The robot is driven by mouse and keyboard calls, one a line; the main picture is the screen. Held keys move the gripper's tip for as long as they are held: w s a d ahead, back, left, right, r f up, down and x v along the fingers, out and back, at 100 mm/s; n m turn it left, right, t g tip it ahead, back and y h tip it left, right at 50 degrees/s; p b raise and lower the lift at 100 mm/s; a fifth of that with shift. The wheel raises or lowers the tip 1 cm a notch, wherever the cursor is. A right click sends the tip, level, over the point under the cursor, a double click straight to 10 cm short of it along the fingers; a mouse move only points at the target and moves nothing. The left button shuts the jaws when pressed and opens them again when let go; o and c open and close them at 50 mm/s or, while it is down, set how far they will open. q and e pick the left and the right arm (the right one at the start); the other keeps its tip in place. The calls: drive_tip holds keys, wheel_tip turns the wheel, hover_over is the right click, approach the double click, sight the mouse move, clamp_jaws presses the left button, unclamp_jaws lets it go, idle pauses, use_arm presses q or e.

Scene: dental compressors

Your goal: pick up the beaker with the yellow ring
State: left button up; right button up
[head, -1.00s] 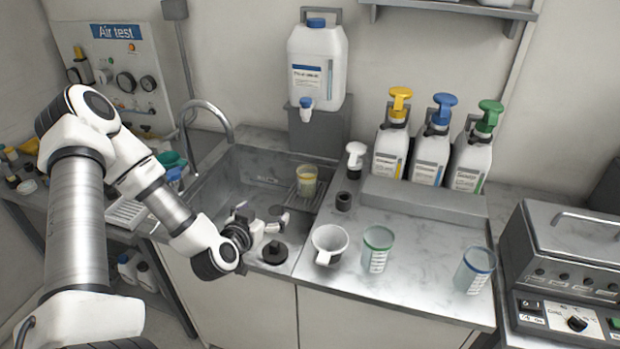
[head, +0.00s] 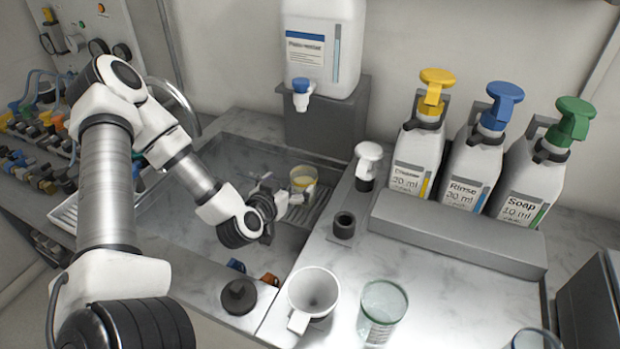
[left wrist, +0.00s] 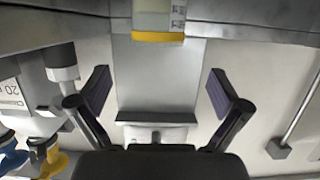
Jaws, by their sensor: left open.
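The clear beaker with the yellow ring (head: 304,177) stands on a ribbed rack at the right side of the sink. In the left wrist view the beaker (left wrist: 158,22) shows upside down at the top edge, partly cut off. My left gripper (head: 282,196) is just left of the beaker and hides part of its lower side. In the left wrist view its fingers (left wrist: 158,91) are spread with nothing between them, and the beaker lies beyond the gap, roughly centred on it. My right gripper is not in view.
On the counter right of the sink stand a white mug (head: 314,291), a green-ringed beaker (head: 382,312) and a dark small cup (head: 344,225). Pump bottles (head: 418,160) stand behind. A large jug (head: 322,45) sits on a grey stand (head: 328,125) behind the rack.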

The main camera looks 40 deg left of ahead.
sight(309, 170)
use_arm(q)
drive_tip(key=x, duration=0.3)
drive_tip(key=b+x, duration=0.1)
drive_tip(key=x, duration=0.4)
drive_tip(key=shift+w+d+f+b, duration=0.15)
drive_tip(key=shift+w+f+b, duration=0.15)
drive_tip(key=shift+f, duration=0.15)
drive_tip(key=shift+s, duration=0.1)
drive_tip(key=c, duration=0.3)
drive_tip(key=shift+r, duration=0.1)
drive_tip(key=c, duration=1.6)
drive_tip(key=shift+o, duration=0.2)
drive_tip(key=shift+r, duration=0.1)
